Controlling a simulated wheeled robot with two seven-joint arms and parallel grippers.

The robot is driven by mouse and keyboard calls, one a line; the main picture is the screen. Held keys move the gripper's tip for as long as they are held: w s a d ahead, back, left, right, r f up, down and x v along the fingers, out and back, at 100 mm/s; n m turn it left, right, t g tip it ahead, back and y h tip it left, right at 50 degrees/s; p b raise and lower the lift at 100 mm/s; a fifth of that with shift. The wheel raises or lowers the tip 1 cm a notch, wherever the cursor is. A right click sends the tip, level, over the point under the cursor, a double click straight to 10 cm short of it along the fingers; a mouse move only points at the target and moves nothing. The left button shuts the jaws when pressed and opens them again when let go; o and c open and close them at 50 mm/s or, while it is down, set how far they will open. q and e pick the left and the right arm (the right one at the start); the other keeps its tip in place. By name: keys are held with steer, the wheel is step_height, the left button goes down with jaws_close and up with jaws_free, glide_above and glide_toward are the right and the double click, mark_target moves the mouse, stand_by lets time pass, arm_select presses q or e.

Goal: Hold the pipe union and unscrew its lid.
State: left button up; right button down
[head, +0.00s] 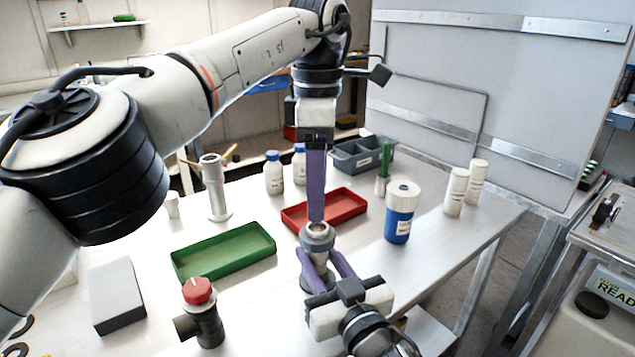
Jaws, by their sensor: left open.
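The pipe union (318,231) is a small grey metal fitting with a round lid, standing upright near the table's front. My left gripper (316,217) points straight down from above, its purple fingers overlapping in this view. Its tips are at or just above the top of the lid, and contact cannot be made out. My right gripper (318,262) comes in from the front. Its two purple fingers lie on either side of the union's body and appear closed on it. The fingers partly hide the lower body.
A green tray (222,272) and a red tray (351,217) lie left of and behind the union. A red-capped fitting (199,292) and grey block (116,307) stand front left. A blue jar (399,226) and white bottles (456,192) stand right. Bare table lies between.

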mark_target(317, 227)
arm_select(q)
steer(key=m, duration=0.5)
steer(key=shift+r+m, duration=0.1)
steer(key=shift+m, duration=0.2)
steer(key=shift+f, duration=3.95)
